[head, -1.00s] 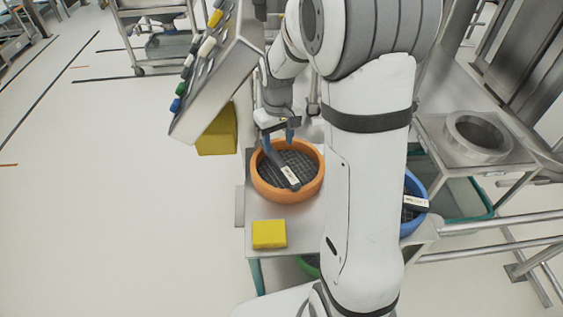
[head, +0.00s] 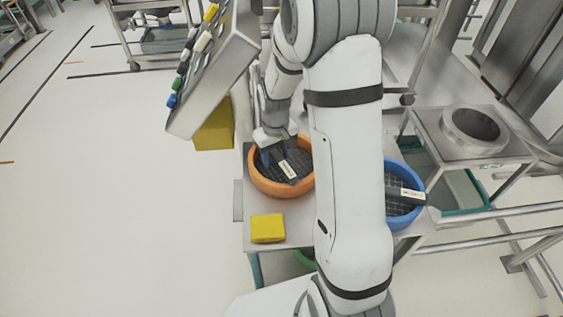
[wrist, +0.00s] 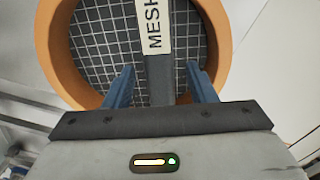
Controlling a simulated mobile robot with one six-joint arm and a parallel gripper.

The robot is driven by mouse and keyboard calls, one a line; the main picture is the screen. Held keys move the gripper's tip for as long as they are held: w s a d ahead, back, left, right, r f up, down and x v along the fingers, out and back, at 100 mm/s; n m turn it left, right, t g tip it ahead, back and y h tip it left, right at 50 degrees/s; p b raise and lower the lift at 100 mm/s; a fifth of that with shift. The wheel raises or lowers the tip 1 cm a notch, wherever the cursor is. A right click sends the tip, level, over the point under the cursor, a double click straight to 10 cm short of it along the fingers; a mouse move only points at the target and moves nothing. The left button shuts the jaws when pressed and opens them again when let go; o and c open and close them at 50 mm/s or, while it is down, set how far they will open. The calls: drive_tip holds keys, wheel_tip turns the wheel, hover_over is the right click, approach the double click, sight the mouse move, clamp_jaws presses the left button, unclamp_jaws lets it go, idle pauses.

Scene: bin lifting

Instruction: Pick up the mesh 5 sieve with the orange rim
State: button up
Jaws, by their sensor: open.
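The sieve with the orange rim (head: 262,184) sits on the metal table in the head view, left of my arm. It has a dark mesh floor and a dark bar across it with a white label. In the wrist view its orange rim (wrist: 51,45) surrounds the grid, and the label on the bar reads "MESH", with the rest cut off. My gripper (wrist: 162,78) is open, with one blue finger on each side of the bar (wrist: 160,93). In the head view my gripper (head: 277,155) is down at the sieve, partly over its far side. Contact with the bar cannot be told.
A blue-rimmed sieve (head: 416,212) stands right of my arm, partly hidden by it. A yellow block (head: 268,228) lies in front of the orange sieve. A green rim (head: 305,257) shows below the table. A steel stand with a ring (head: 474,131) is at right.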

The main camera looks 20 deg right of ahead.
drive_tip(key=shift+f, duration=0.25)
drive_tip(key=shift+c, duration=0.3)
clamp_jaws()
idle(0.5)
